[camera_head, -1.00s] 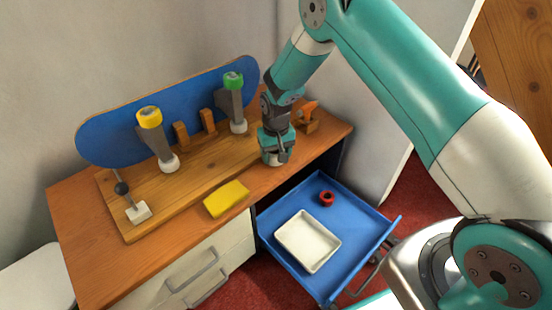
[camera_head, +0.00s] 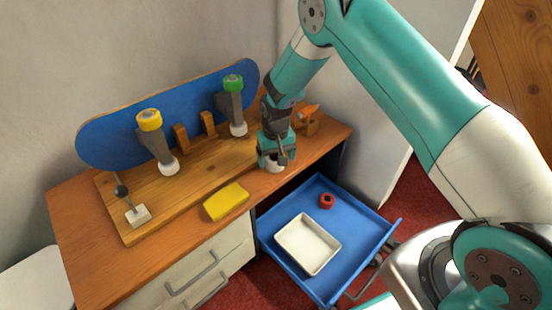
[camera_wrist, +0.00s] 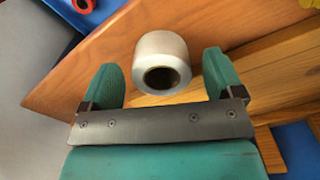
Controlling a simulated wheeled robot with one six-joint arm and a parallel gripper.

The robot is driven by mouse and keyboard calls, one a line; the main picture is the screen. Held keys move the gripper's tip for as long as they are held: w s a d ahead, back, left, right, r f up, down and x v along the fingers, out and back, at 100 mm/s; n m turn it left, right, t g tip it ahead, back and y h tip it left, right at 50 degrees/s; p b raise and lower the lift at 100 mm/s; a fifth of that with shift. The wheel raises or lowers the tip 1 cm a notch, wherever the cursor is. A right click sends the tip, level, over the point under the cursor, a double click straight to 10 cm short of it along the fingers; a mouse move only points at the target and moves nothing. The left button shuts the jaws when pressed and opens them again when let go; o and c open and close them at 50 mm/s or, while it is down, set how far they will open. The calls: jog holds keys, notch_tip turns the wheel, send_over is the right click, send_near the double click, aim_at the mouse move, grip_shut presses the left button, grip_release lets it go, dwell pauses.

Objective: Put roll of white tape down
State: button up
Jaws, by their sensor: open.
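The roll of white tape (camera_wrist: 160,60) rests on the wooden bench top (camera_wrist: 85,75) in the wrist view, its round hole facing the camera. My gripper (camera_wrist: 163,72) is open, one green finger on each side of the roll, with a gap visible at each side. In the head view my gripper (camera_head: 276,165) is low over the right part of the bench, near its front edge. The roll (camera_head: 275,168) shows there only as a small white patch below the fingers.
A yellow block (camera_head: 226,202) lies left of my gripper. An orange tool (camera_head: 307,113) sits to the right. Below, a blue tray (camera_head: 345,262) holds a white dish (camera_head: 307,244) and a red roll (camera_head: 326,201).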

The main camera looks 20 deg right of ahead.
notch_tip(320, 180, up, 11)
jog(key=p, duration=0.3)
notch_tip(320, 180, up, 8)
jog(key=n+y, duration=0.1)
send_over(276, 159)
jog(key=s+a, duration=0.2)
jog(key=s, duration=0.2)
jog(key=s+a+r+n+y, duration=0.1)
jog(key=s+r+n, duration=0.1)
jog(key=s+r, duration=0.3)
jog(key=s+a+r+n+y, duration=0.1)
jog(key=s+r, duration=0.5)
jog(key=s, duration=0.7)
jog(key=s+a+r+n+y, duration=0.1)
jog(key=s+r, duration=0.4)
jog(key=s, duration=0.5)
jog(key=shift+a+r+n, duration=0.2)
jog(key=shift+a+n, duration=0.3)
jog(key=shift+n, duration=0.5)
